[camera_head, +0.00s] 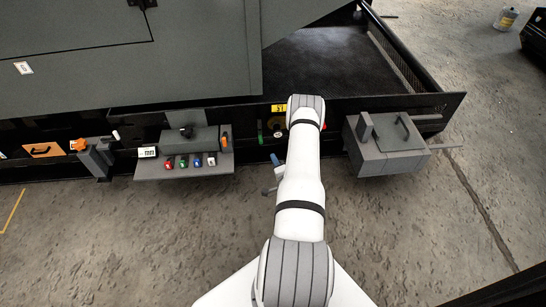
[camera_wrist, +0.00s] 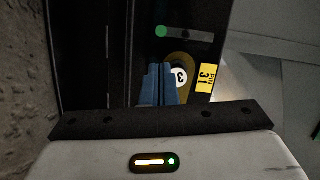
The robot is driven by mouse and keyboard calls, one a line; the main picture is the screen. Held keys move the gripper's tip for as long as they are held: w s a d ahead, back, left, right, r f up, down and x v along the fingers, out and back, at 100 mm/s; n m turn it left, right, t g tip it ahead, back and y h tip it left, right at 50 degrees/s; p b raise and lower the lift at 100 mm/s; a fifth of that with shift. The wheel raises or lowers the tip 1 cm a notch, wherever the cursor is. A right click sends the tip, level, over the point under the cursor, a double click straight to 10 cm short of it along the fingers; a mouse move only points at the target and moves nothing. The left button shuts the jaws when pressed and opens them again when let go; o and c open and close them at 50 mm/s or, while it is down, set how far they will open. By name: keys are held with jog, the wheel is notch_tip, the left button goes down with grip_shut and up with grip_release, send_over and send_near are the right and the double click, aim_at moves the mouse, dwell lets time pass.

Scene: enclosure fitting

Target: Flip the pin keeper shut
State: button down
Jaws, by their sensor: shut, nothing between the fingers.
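My gripper (camera_wrist: 159,84) is shut and empty in the wrist view, its two blue fingers together. They are in front of a dark panel and partly cover a yellow rounded piece (camera_wrist: 188,62) with a white disc marked 3 (camera_wrist: 180,77). A yellow label (camera_wrist: 205,78) is just to the right, and it also shows in the head view (camera_head: 279,108). A small grey bar (camera_wrist: 190,35) with a green dot (camera_wrist: 161,31) lies above. I cannot tell which part is the pin keeper, or whether the fingers touch anything. In the head view my blue fingertips (camera_head: 275,159) show left of my arm.
A grey shelf (camera_head: 185,172) with several coloured knobs stands left of my arm. A grey box (camera_head: 390,150) with a handle sticks out on the right. An orange-handled part (camera_head: 77,145) is at far left. The concrete floor in front is clear.

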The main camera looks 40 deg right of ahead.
jog(key=w+a+r+n+g+y, duration=0.25)
jog(key=w+r+n, duration=0.35)
jog(key=w+r, duration=0.4)
jog(key=s+a+r+n+g, duration=0.1)
jog(key=a+r+n+g, duration=0.15)
jog(key=a+r, duration=0.35)
jog(key=a+r+n+g, duration=0.2)
jog(key=a+r+g, duration=0.1)
jog(key=r, duration=0.6)
jog(key=s+a+r+n+g+y, duration=0.1)
jog(key=s+a+r+n+g, duration=0.25)
jog(key=s+a+r, duration=0.6)
jog(key=s+a+r+n+g, duration=0.2)
jog(key=s+a, duration=0.3)
jog(key=s, duration=0.5)
jog(key=s+a+r+n+g+y, duration=0.1)
jog(key=s+a+r+n+g, duration=0.1)
jog(key=s, duration=0.7)
notch_tip(320, 180, up, 3)
jog(key=a+n, duration=0.1)
jog(key=a, duration=0.1)
jog(key=shift+s+a+f, duration=0.2)
jog(key=shift+s+a, duration=0.15)
jog(key=shift+s, duration=0.05)
jog(key=shift+y, duration=0.25)
